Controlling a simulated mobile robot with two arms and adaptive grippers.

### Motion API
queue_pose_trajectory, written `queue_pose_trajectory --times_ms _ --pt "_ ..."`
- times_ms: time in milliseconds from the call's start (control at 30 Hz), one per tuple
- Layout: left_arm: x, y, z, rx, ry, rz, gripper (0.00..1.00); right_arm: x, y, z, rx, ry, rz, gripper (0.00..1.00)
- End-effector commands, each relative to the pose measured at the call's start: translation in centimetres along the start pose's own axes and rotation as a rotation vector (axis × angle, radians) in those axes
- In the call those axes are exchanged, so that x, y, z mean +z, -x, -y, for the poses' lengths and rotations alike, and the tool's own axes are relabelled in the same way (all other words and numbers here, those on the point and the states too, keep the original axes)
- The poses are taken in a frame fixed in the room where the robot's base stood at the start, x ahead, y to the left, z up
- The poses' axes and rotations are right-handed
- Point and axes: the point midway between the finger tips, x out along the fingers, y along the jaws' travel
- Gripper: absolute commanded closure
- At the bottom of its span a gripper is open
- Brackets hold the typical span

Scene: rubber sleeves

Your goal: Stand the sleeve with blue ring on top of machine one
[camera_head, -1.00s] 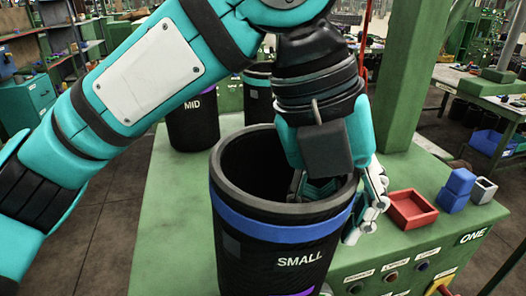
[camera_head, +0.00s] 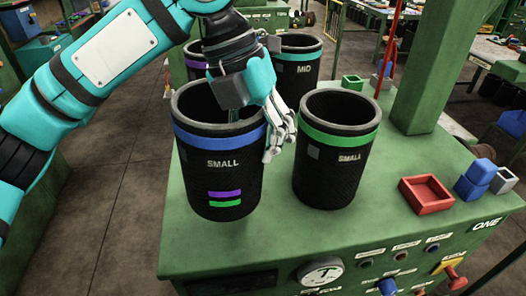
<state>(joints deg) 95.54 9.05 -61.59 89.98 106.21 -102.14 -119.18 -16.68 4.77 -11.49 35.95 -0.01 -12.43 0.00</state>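The sleeve with blue ring (camera_head: 207,176) is black, marked SMALL, with purple and green stripes low on its side. It is upright over the left front of the green top of machine one (camera_head: 285,232); I cannot tell whether its base touches. My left gripper (camera_head: 256,122) comes down over its right rim, one finger inside the mouth and white finger parts outside, and looks shut on the wall. The inside finger is partly hidden. My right gripper is not in view.
A green-ringed SMALL sleeve (camera_head: 337,172) stands close on the right. A teal-ringed MID sleeve (camera_head: 298,85) and a purple-ringed sleeve (camera_head: 193,64) are behind. A red tray (camera_head: 426,205), blue blocks (camera_head: 474,184) and a small green box (camera_head: 352,82) sit rightward.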

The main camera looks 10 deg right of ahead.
Motion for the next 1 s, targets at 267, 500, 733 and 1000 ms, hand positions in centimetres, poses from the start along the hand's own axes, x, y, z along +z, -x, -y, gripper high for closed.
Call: queue_pose_trajectory --times_ms 267,500,733,1000 --pt "0.6 -1.5 -1.8 0.001 0.001 -0.001 1.0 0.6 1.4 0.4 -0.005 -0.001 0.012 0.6" --pt "0.6 -3.0 -2.2 0.0 0.0 0.003 1.0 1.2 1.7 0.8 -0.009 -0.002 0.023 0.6" --pt "0.6 -3.0 -2.2 0.0 0.001 0.002 1.0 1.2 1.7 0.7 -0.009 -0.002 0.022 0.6" --pt "0.6 -3.4 -2.3 0.0 0.001 -0.001 0.82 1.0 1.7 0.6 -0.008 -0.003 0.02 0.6"
